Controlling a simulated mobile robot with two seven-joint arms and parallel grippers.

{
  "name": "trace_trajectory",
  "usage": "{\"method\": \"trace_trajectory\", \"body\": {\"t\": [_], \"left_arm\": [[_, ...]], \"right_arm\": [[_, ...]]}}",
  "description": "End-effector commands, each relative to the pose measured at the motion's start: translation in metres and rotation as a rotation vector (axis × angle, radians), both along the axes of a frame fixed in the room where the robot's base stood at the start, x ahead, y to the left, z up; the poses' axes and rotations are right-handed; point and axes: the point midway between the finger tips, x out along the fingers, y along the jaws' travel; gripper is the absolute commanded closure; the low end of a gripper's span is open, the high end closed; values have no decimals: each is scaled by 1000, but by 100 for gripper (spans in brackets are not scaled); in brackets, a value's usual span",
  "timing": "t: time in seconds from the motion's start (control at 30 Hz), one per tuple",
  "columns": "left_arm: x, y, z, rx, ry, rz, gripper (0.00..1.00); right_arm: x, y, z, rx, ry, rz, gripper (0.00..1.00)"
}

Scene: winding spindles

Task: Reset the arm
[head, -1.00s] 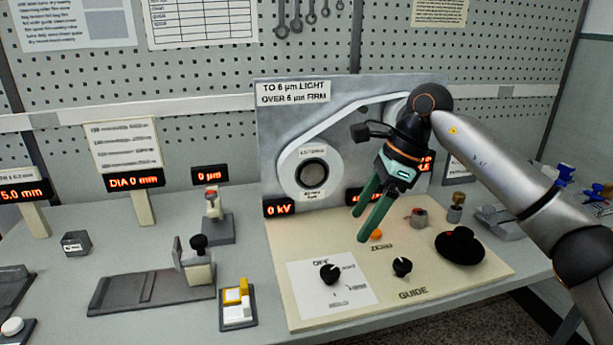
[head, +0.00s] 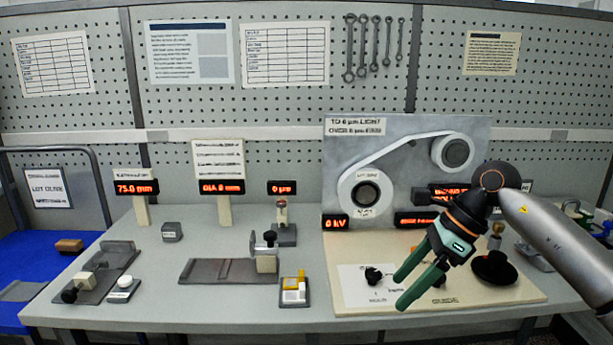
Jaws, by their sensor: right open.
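My right gripper (head: 408,288) has green fingers that stand apart with nothing between them. It hangs over the cream control panel (head: 455,298) at the right of the bench, pointing down and to the left. My right arm (head: 555,238) comes in from the right edge. The gripper hides part of the panel, including most of one dark knob near its fingers. My left gripper is not in the picture.
The grey winding machine (head: 402,142) with its white belt stands behind the panel. A black knob (head: 374,275) and a black handwheel (head: 494,267) are on the panel. Fixtures (head: 230,270) fill the left bench. Wrenches (head: 375,48) hang above.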

Motion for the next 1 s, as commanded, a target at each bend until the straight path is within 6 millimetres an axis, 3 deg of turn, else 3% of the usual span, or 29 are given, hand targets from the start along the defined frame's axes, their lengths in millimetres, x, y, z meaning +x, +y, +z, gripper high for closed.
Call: {"method": "trace_trajectory", "body": {"t": [0.1, 0.3, 0.4, 0.5, 0.63, 0.77, 0.87, 1.0], "left_arm": [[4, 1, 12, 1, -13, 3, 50], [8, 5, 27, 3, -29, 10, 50], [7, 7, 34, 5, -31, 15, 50], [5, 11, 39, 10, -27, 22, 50], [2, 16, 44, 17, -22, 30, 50], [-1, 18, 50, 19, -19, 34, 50], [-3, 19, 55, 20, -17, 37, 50], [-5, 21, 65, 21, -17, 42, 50]], "right_arm": [[-11, 45, -14, 176, 71, 2, 22], [-39, 119, -20, 549, 264, -67, 22], [-51, 148, -14, 770, 404, -153, 22], [-57, 165, -5, 980, 565, -272, 22], [-55, 169, 1, 1236, 791, -472, 22], [-47, 155, -7, 1460, 1030, -723, 22], [-41, 135, -27, 1608, 1219, -946, 22], [-45, 99, -75, 1775, 1480, -1308, 22]]}}
